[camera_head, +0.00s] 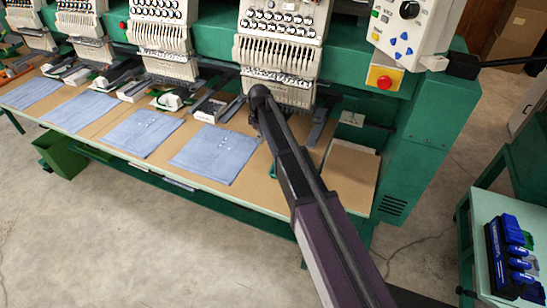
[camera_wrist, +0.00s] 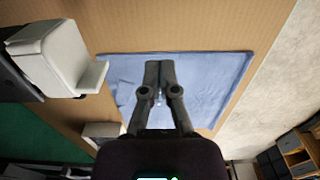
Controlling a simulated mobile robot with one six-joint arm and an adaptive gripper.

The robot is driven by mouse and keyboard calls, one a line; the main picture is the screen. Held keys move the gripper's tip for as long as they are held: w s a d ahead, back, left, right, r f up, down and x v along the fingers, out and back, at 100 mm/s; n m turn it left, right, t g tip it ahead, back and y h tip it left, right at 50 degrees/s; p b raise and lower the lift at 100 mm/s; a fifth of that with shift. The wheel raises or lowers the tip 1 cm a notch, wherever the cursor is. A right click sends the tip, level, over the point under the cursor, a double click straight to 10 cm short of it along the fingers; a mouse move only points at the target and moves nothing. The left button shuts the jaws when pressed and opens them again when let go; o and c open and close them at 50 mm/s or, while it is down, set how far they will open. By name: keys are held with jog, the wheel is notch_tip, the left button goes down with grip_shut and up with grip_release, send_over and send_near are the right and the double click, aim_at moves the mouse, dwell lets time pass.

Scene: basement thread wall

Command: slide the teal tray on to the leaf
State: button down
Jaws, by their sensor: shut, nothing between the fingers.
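I cannot tell which part is the leaf; the tan worktop (camera_head: 107,120) runs along the front of the machine. My gripper (camera_wrist: 159,66) shows in the wrist view with its two fingers together and nothing between them. It is over a folded blue cloth (camera_wrist: 215,75) on the tan surface; I cannot tell whether it touches. In the head view my arm crosses the right part of the worktop and the fingers cannot be made out.
A green embroidery machine (camera_head: 428,140) with several white heads stands behind the worktop. Several blue cloths (camera_head: 215,153) lie along it. A side table (camera_head: 490,215) holds blue items at lower right. Concrete floor is open in front.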

aim_at(272, 164)
jog(key=shift+w+d+f, duration=0.1)
jog(key=shift+f, duration=0.1)
notch_tip(272, 164, down, 10)
jog(key=b, duration=1)
jog(key=d, duration=0.1)
jog(key=s+d, duration=0.1)
jog(key=d, duration=0.1)
jog(key=shift+r, duration=0.2)
jog(key=shift+s+d, duration=0.15)
jog(key=shift+d, duration=0.3)
